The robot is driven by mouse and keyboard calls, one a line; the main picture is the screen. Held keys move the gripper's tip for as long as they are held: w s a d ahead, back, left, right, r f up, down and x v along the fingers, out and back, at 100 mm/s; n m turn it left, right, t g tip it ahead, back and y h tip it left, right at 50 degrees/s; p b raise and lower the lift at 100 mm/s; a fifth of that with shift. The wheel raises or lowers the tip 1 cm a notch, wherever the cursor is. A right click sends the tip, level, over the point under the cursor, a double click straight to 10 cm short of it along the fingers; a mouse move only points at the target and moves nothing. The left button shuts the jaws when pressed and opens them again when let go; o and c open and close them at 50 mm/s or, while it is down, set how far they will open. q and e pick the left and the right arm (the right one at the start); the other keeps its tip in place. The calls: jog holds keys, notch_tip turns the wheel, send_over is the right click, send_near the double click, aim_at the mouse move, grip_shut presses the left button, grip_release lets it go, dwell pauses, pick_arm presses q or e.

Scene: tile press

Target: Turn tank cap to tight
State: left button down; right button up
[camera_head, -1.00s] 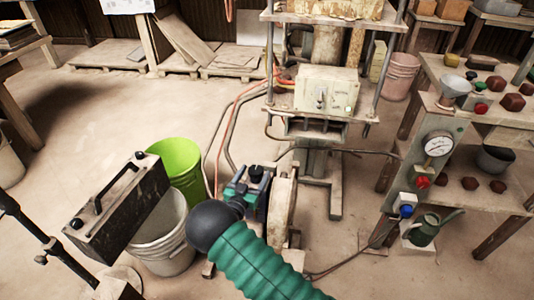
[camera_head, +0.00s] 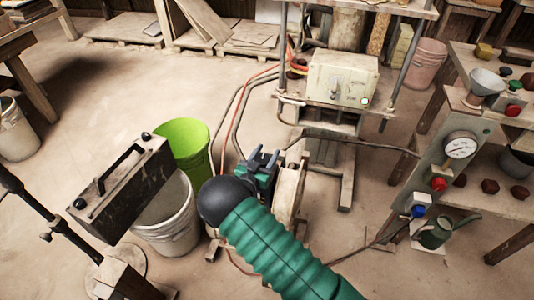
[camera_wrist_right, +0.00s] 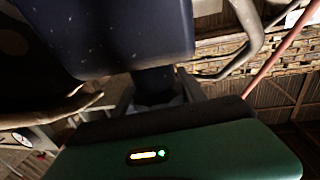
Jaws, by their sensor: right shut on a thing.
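My right arm comes in from the bottom with a green ribbed sleeve and a dark round joint. My left gripper is not in view.
A green bucket (camera_head: 184,140) and a white bucket (camera_head: 172,235) stand left of the tank unit, beside a dark handled box (camera_head: 125,190). A pale wheel (camera_head: 289,190) is close on its right. Hoses run behind. A gauge panel (camera_head: 447,165) stands at right.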

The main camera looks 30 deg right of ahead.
jog(key=shift+f, duration=0.1)
jog(key=shift+c, duration=1.3)
jog(key=shift+s+m+g+h, duration=0.1)
jog(key=shift+m+g+h, duration=0.25)
jog(key=shift+g, duration=0.25)
jog(key=o, duration=1.4)
jog(key=shift+c, duration=0.2)
jog(key=shift+s+a, duration=0.1)
jog(key=shift+a, duration=0.2)
jog(key=p+v, duration=0.4)
jog(key=v, duration=1.2)
jog(key=shift+s+p, duration=0.15)
jog(key=shift+p, duration=0.2)
jog(key=shift+a, duration=0.1)
